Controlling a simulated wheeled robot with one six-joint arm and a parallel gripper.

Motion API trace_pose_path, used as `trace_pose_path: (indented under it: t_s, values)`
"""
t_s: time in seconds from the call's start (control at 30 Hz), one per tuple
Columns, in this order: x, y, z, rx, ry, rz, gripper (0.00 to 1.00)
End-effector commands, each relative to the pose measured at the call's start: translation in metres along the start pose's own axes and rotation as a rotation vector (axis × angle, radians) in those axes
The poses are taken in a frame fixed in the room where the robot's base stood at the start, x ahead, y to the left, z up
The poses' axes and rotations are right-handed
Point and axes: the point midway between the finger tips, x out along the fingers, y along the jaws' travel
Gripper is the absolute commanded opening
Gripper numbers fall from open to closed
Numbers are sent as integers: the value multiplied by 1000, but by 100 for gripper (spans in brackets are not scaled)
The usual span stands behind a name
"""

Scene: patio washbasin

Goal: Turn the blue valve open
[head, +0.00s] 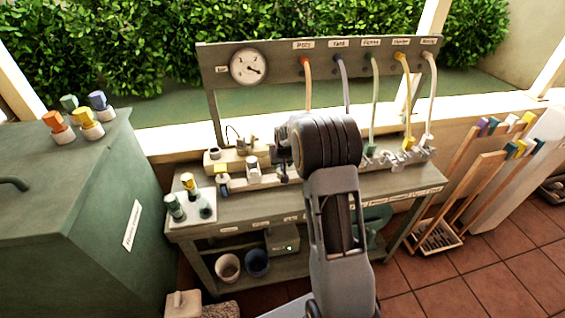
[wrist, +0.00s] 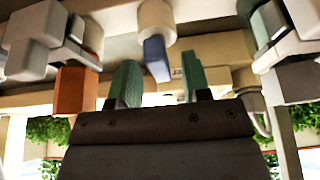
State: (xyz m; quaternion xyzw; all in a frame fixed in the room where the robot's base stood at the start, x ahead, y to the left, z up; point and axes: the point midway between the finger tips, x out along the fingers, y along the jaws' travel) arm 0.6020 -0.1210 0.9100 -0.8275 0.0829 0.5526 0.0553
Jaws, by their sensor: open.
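The blue valve (wrist: 156,58) shows in the wrist view as a blue lever on a round cream stem. It hangs roughly straight along the picture, slightly tilted. My gripper (wrist: 159,84) is open, with one green fingertip to each side of the blue lever's lower end. The lever lies near the gap between the fingertips; I cannot tell whether its end is inside the gap. No contact shows. In the head view my arm covers the middle of the bench, and the gripper and blue valve are hidden behind it.
An orange lever (wrist: 75,90) hangs left of my gripper in the wrist view. Grey-white fittings flank both sides. In the head view, coloured hoses (head: 374,100) and a gauge (head: 249,67) are on the back panel. A white tray (head: 207,219) stands on the bench's left end.

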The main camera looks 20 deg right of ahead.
Motion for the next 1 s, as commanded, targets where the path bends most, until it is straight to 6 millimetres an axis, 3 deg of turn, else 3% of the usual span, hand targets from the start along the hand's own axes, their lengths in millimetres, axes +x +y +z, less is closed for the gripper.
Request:
trace_pose_path:
  t_s: [0.17, 0.6, 1.0]
  values:
    - [0, 0, 0, 0, 0, 0, 42]
    - [0, 0, 0, 0, 0, 0, 0]
    - [2, 1, 1, -63, -1, -27, 0]
